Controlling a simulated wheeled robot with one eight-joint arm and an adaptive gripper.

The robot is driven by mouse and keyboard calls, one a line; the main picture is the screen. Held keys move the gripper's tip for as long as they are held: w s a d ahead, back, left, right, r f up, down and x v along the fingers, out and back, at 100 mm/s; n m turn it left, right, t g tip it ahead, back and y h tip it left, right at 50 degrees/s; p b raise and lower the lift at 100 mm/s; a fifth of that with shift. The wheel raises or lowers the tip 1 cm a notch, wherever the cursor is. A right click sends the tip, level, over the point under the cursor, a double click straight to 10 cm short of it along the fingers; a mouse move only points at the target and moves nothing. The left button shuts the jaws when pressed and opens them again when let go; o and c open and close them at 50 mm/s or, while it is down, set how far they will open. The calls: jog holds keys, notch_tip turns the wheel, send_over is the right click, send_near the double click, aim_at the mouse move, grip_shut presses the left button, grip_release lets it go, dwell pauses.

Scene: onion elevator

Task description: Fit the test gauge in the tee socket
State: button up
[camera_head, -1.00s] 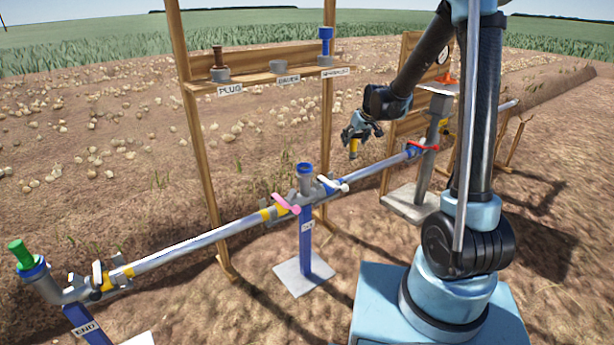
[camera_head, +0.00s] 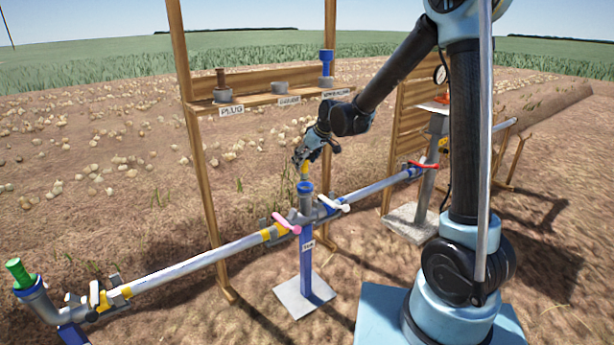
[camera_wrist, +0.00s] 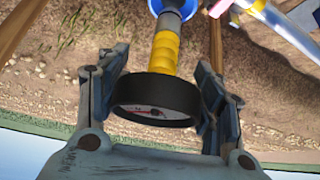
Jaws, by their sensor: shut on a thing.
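My gripper (camera_head: 304,158) is shut on the test gauge, which has a yellow grip band (camera_head: 304,172) on its stem. In the wrist view the gauge (camera_wrist: 158,97) shows a black round head with a white dial between the fingers. Its stem points toward the blue-rimmed tee socket (camera_wrist: 172,8). In the head view the tee socket (camera_head: 306,187) stands on top of the blue TEE post, close below the gauge's stem. Whether the stem tip touches or enters the socket I cannot tell.
Aluminium pipes run from the tee to the END post, with a green plug (camera_head: 18,272), and to the riser. Pink (camera_head: 286,224) and white (camera_head: 333,203) levers sit beside the tee. The wooden rack (camera_head: 262,97) behind holds a brown plug and blue sprinkler; its middle gauge holder (camera_head: 279,88) is empty.

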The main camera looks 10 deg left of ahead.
aim_at(307, 168)
jog(key=shift+f, duration=2.55)
jog(key=shift+f, duration=0.25)
jog(key=o, duration=1.3)
jog(key=shift+c, duration=0.2)
